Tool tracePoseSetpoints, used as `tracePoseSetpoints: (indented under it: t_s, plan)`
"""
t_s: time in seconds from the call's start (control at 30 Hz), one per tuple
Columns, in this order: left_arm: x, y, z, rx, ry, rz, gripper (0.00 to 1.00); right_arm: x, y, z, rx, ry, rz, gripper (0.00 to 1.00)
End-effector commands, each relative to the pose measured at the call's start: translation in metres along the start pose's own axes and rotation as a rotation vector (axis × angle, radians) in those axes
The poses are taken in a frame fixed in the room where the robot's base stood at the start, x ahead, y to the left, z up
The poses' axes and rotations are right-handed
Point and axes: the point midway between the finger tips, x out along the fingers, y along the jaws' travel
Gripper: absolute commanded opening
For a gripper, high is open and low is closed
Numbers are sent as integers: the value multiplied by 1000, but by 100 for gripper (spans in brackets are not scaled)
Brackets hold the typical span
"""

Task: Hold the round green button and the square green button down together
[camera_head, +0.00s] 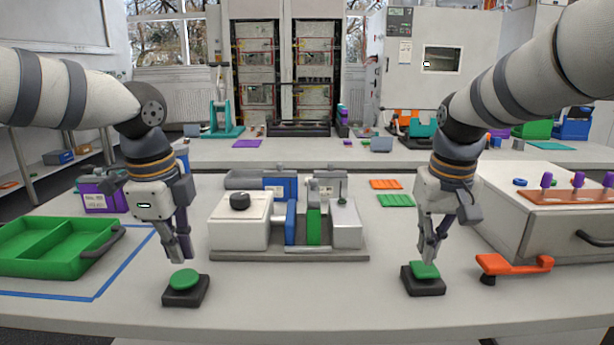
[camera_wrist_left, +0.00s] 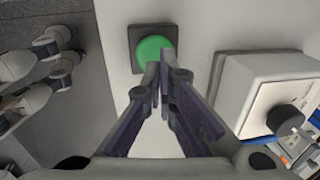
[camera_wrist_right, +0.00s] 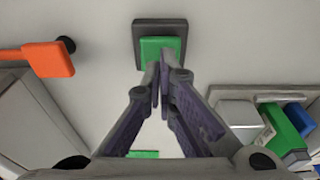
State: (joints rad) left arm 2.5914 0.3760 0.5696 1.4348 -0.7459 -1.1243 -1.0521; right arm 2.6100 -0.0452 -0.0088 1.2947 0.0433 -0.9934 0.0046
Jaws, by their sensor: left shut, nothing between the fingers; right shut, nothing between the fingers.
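The round green button (camera_head: 184,279) sits on a black square base at the front left of the table. It also shows in the left wrist view (camera_wrist_left: 152,48). My left gripper (camera_head: 181,258) is shut and empty, pointing down with its tips just above the round button; a small gap shows. The square green button (camera_head: 425,271) sits on a black base at the front right, and shows in the right wrist view (camera_wrist_right: 158,48). My right gripper (camera_head: 428,259) is shut and empty, its tips right at the square button's back edge. I cannot tell whether they touch it.
A grey-based fixture (camera_head: 290,254) with a black knob stands between the buttons. A green tray (camera_head: 62,268) lies at the left. An orange-handled part (camera_head: 514,264) lies right of the square button, beside a large grey box (camera_head: 540,222). The table between the buttons is clear.

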Motion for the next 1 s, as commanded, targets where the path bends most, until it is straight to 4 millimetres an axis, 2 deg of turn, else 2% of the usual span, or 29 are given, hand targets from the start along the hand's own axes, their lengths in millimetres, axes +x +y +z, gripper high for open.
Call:
tracePoseSetpoints:
  t_s: [0.73, 1.0]
  plan:
    - [0, 0, 0, 0, 0, 0, 0, 27, 0, 5, 0, -3, 0, 0]
    - [0, 0, 0, 0, 0, 1, 0, 27, 0, 5, 0, -4, 0, 0]
